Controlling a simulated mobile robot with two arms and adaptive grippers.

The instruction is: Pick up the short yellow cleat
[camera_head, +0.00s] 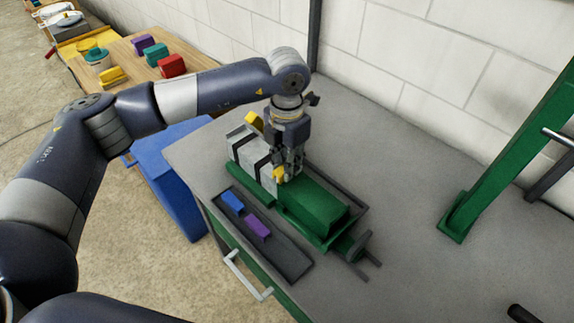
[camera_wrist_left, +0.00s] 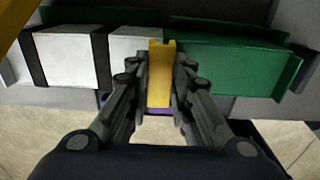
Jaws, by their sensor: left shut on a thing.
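The short yellow cleat (camera_head: 279,174) is between the fingers of my left gripper (camera_head: 287,163). In the left wrist view the cleat (camera_wrist_left: 160,75) stands lengthwise between the two fingertips (camera_wrist_left: 159,82), which are shut on it. The gripper points down over the joint between a pale grey duct piece with black bands (camera_head: 243,147) and a green piece (camera_head: 312,205). I cannot tell whether the cleat touches them. Another yellow piece (camera_head: 254,121) shows behind the grey duct piece. My right gripper is not in view.
A dark tray (camera_head: 285,262) in front holds a blue piece (camera_head: 232,200) and a purple piece (camera_head: 257,227). A green post (camera_head: 500,160) stands on the right. A wooden table (camera_head: 125,50) with coloured blocks is at the back left. The right worktop is mostly clear.

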